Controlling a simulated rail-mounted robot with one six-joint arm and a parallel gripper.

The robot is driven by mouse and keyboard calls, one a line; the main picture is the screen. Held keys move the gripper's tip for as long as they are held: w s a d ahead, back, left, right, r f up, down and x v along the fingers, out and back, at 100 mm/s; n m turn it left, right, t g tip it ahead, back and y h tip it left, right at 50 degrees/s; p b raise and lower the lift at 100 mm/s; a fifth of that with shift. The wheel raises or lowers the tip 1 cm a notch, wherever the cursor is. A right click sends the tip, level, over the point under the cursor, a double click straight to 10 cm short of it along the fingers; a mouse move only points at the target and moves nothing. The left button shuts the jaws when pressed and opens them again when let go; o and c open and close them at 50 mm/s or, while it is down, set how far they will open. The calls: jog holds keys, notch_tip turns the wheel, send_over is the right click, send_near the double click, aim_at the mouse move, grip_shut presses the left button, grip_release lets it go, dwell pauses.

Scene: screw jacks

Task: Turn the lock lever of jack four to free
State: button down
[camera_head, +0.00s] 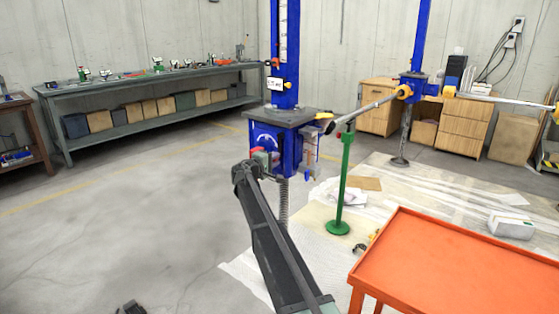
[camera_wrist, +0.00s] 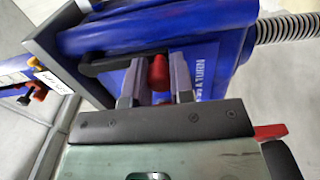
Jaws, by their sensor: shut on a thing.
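A blue screw jack (camera_head: 291,152) with a grey plate on top stands mid-picture in the head view. Its blue body (camera_wrist: 225,35) fills the top of the wrist view, with white lettering that ends in "A TURN". A red lever grip (camera_wrist: 158,74) sits between the fingers of my gripper (camera_wrist: 156,86), which is shut on it. In the head view my gripper (camera_head: 262,160) is against the jack's left front side, and the lever is mostly hidden there. I cannot read the jack's number.
A second blue jack (camera_head: 412,85) with a long bar stands at the right. A green stand (camera_head: 343,185) is just right of the near jack. An orange table (camera_head: 455,260) fills the lower right. A long workbench (camera_head: 150,80) lines the back wall.

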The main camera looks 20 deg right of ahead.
jog(key=shift+w, duration=0.1)
jog(key=c, duration=1)
grip_release()
jog(key=shift+a, duration=0.1)
jog(key=v, duration=1)
jog(key=shift+s+a, duration=0.25)
jog(key=shift+a, duration=0.1)
